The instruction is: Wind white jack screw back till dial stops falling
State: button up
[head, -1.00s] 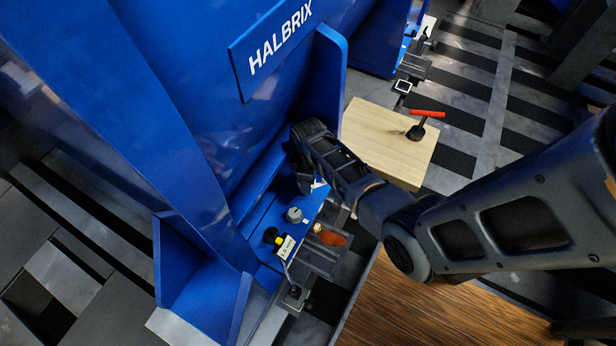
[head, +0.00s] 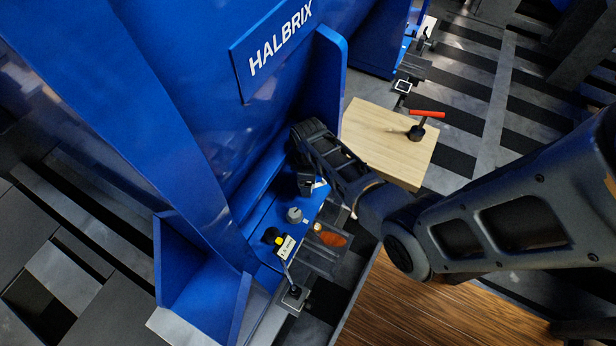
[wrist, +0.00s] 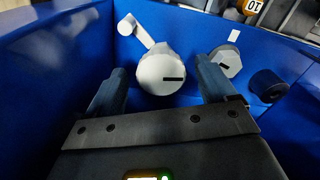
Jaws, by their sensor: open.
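In the wrist view a white, round-headed screw (wrist: 161,74) with a dark slot mark stands between the two fingers of my gripper (wrist: 161,66). It appears to be the white jack screw. The fingers are open, one on each side, with visible gaps; I cannot tell their depth relative to the head. In the head view my gripper (head: 306,185) points down at the blue ledge (head: 265,212) and mostly hides this screw. I cannot make out a dial reading in either view.
A grey knob (wrist: 226,63) with a dark mark and a black cylinder (wrist: 268,86) stand right of the fingers. A white crank-shaped piece (wrist: 134,28) is behind. A blue upright plate (head: 331,80) rises beside my arm. A wooden block (head: 385,140) bears a red-handled tool (head: 427,114).

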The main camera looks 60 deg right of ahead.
notch_tip(320, 180, up, 8)
jog(key=shift+f+p, duration=0.1)
jog(key=shift+p, duration=0.85)
dwell(1.2)
